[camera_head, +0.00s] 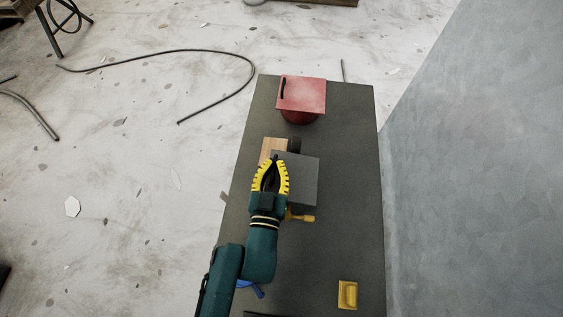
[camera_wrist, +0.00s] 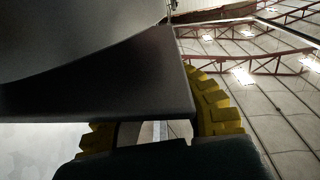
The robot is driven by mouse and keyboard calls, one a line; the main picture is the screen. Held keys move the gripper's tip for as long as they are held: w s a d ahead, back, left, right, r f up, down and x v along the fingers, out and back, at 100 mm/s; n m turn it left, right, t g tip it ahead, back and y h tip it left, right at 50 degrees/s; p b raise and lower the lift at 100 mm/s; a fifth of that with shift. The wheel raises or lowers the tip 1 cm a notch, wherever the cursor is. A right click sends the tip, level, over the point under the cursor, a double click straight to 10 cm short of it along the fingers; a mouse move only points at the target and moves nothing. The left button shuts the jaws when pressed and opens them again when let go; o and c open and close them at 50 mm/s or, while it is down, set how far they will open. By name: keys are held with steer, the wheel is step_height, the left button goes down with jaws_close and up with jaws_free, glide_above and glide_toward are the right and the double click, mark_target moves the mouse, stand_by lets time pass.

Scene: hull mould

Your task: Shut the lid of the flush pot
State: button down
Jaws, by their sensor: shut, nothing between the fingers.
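A red round pot (camera_head: 300,118) stands near the far end of the dark bench, with a flat, square red panel (camera_head: 304,95) above it that has a dark slot at its left side. It looks like the flush pot, though nothing marks it; I cannot tell how far the panel is tilted. My gripper (camera_head: 272,161) has yellow fingers, shut and empty, and lies nearer than the pot, over the left part of a grey square block. In the wrist view a dark flat panel (camera_wrist: 120,85) lies close before the fingers; I cannot tell which thing it belongs to.
The grey block (camera_head: 303,185), a wooden piece (camera_head: 271,150), a dark round item (camera_head: 295,145) and a yellow handle (camera_head: 303,217) cluster around my gripper.

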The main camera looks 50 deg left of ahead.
steer(key=shift+s+a+f+n+b, duration=0.15)
steer(key=shift+f+n+b, duration=0.05)
steer(key=shift+f+n, duration=0.3)
steer(key=shift+s+a+f+n+b, duration=0.1)
steer(key=shift+a+f+n+b, duration=0.05)
steer(key=shift+f+n, duration=0.35)
steer(key=shift+f, duration=0.1)
steer(key=c, duration=1.2)
jaws_free()
steer(key=shift+o, duration=0.2)
step_height(320, 180, up, 10)
